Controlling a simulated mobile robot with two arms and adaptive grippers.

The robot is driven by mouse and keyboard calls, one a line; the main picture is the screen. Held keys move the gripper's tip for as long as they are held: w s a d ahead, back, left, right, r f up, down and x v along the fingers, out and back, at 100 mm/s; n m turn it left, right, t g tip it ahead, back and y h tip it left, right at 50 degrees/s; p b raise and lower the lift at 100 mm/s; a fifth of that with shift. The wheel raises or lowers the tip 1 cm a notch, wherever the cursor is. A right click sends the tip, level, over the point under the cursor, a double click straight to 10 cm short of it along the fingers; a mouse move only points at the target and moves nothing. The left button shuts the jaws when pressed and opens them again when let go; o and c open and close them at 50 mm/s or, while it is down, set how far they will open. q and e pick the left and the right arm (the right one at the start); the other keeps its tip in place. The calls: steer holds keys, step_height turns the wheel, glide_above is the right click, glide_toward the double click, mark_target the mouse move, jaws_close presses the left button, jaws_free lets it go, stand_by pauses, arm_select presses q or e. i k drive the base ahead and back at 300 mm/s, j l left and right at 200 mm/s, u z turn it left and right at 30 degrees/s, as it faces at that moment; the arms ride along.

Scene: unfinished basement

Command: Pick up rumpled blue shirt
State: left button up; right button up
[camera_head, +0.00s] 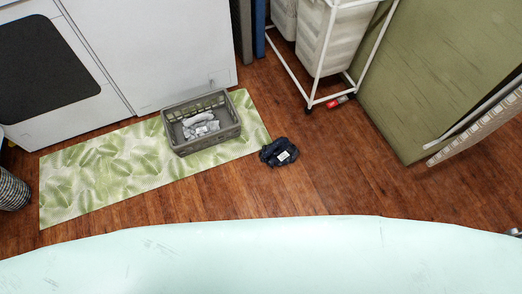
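The rumpled blue shirt (279,152) lies in a small dark navy heap on the wooden floor, with a white patch on top. It is just off the right end of the leaf-patterned mat (95,180), right of and apart from a grey basket. Neither of my grippers can be made out in the head view.
The grey basket (205,147) on the mat holds crumpled pale cloth. White appliances (150,45) stand behind the mat. A white-framed hamper cart (310,75) and a green cabinet (425,75) stand at right. A pale mint surface (250,255) with a curved edge fills the bottom.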

mark_target(279, 152)
steer(key=i+l+u, duration=0.15)
steer(key=u, duration=0.25)
steer(key=l+u, duration=0.35)
steer(key=i+l+u, duration=0.15)
steer(key=u, duration=0.25)
steer(key=l+u, duration=0.35)
